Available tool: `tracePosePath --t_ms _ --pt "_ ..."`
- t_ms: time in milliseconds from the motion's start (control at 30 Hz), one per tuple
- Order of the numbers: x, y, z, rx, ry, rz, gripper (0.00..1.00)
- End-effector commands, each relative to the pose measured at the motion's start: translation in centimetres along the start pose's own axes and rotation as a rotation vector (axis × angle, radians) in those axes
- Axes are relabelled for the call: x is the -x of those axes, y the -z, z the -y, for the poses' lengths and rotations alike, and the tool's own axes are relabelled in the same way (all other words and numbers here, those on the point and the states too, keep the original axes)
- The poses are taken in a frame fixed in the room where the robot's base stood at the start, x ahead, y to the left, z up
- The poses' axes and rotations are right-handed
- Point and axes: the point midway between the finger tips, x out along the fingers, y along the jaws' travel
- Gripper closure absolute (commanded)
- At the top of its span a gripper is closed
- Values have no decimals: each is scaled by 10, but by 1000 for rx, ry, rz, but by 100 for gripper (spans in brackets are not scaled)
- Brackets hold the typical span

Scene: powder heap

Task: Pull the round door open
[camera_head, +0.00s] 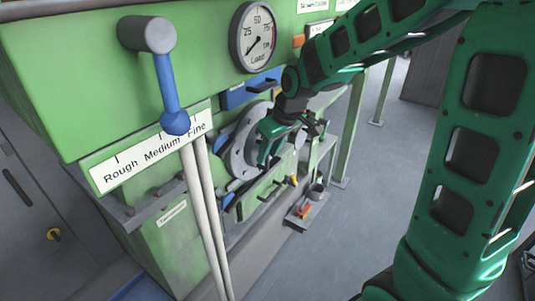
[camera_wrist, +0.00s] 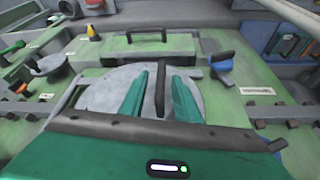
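The round door (camera_head: 238,150) is a grey disc on the front of the green machine, partly hidden behind my gripper in the head view. In the wrist view the round door (camera_wrist: 95,92) lies beneath my fingers and looks closed. A dark bar handle (camera_wrist: 160,90) stands on it. My gripper (camera_wrist: 160,76) is open, with one green finger on each side of the handle. Gaps show between the fingers and the bar. In the head view my gripper (camera_head: 270,145) is right in front of the door, and its fingertips are hard to make out.
A blue-handled lever (camera_head: 169,90) and a round gauge (camera_head: 258,37) are on the machine. A black handle (camera_wrist: 147,36) is beyond the door. A blue latch-like part (camera_wrist: 221,60) is at its right. Open floor (camera_head: 375,180) lies right of the machine.

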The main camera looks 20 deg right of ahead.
Motion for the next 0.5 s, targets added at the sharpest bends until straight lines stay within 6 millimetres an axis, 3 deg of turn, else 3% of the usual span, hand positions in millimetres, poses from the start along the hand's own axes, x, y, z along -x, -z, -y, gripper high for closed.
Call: tracePosePath --t_ms 200,500 --pt "-12 3 0 -2 0 1 71" --pt "-13 3 -1 -3 -1 0 73"
